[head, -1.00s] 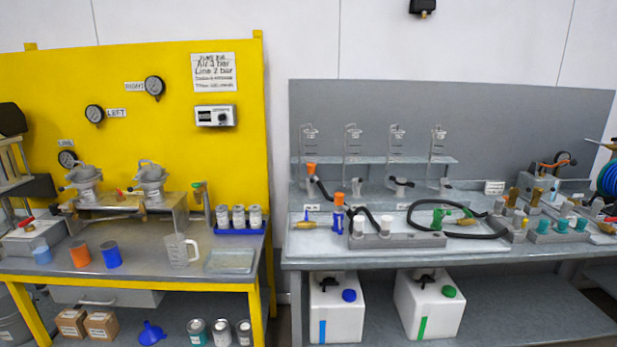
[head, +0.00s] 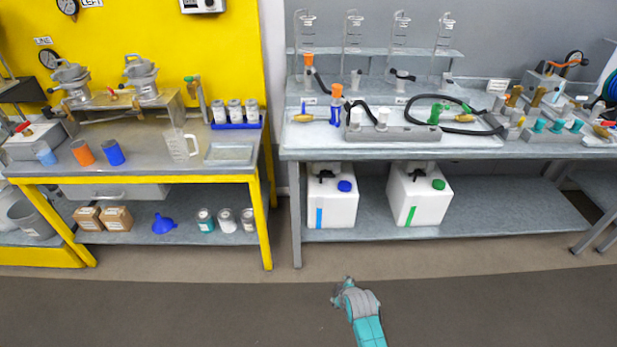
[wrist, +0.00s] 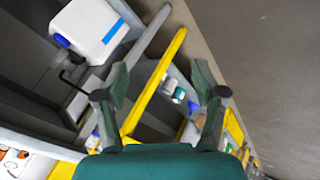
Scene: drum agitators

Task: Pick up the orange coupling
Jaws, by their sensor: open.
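Two small orange parts show on the grey bench in the head view. One orange part (head: 308,60) is at the top of a fitting by the rack, and another (head: 337,90) sits atop a blue upright piece (head: 335,112). I cannot tell which is the orange coupling. My gripper (wrist: 163,93) is open and empty in the wrist view, its two fingers spread wide. It is away from the orange parts, with table legs and a lower shelf beyond it. Part of my arm shows at the bottom of the head view.
A grey block with white cylinders (head: 392,133) and a black hose (head: 468,103) lie near the orange parts. White canisters (head: 331,208) stand on the lower shelf. A yellow bench (head: 200,175) is at left. The floor (head: 200,300) in front is clear.

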